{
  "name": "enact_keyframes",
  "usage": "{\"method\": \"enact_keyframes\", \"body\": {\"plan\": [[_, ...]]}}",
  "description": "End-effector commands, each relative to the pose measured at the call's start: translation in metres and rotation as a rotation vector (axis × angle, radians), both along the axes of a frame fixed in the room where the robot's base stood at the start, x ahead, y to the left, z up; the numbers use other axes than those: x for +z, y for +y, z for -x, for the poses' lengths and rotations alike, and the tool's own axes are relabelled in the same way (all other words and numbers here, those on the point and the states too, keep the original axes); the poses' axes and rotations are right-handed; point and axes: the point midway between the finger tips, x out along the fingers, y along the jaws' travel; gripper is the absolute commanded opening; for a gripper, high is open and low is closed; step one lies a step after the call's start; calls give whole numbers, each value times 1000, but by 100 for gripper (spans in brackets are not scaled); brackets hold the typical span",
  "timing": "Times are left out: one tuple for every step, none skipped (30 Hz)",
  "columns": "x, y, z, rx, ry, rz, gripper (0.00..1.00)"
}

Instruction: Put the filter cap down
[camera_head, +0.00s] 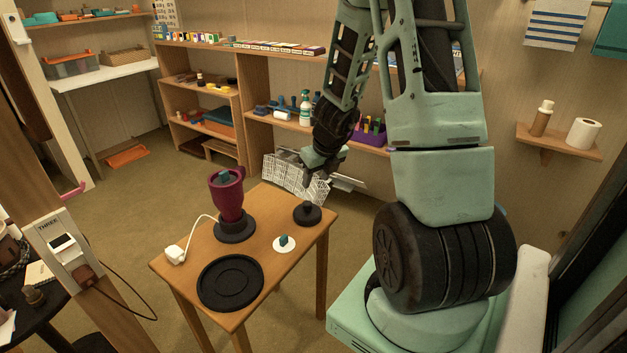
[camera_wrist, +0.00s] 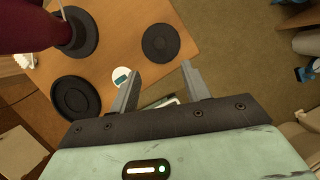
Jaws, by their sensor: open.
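Which piece is the filter cap is not certain. One candidate is the small white disc with a teal knob (camera_head: 284,243), lying flat on the wooden table; it also shows in the wrist view (camera_wrist: 121,77). Another is the black disc with a raised middle (camera_head: 307,213), near the table's right corner, also in the wrist view (camera_wrist: 160,42). My gripper (camera_head: 315,174) is above the table's far right side, apart from both. In the wrist view its fingers (camera_wrist: 160,78) are spread. A small pale shape shows between them; I cannot tell what it is.
A maroon cup (camera_head: 227,195) with a teal piece at its top stands on a black base (camera_head: 235,229). A round black tray (camera_head: 230,284) lies at the table's front. A white plug (camera_head: 176,255) with a cable is at the left edge. Shelves (camera_head: 280,124) stand behind.

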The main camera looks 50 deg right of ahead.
Motion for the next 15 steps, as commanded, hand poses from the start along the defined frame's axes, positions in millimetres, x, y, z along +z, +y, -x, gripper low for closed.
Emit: {"method": "enact_keyframes", "body": {"plan": [[5, 1, 1, 1, 0, 0, 47], [6, 1, 1, 1, 0, 0, 47], [7, 1, 2, 1, 0, -1, 47], [7, 1, 2, 1, 0, -1, 47], [7, 1, 2, 1, 0, -1, 47], [7, 3, 2, 9, -1, 0, 47], [8, 6, 0, 25, 0, 2, 47], [9, 10, -2, 55, -2, 5, 47], [12, 22, -8, 122, -2, 13, 47], [16, 33, -13, 192, -4, 21, 47], [20, 48, -19, 284, -5, 35, 47], [26, 74, -27, 436, -8, 55, 47], [32, 97, -32, 572, -11, 74, 47], [38, 122, -36, 725, -15, 97, 47], [47, 159, -38, 948, -24, 132, 47]]}}
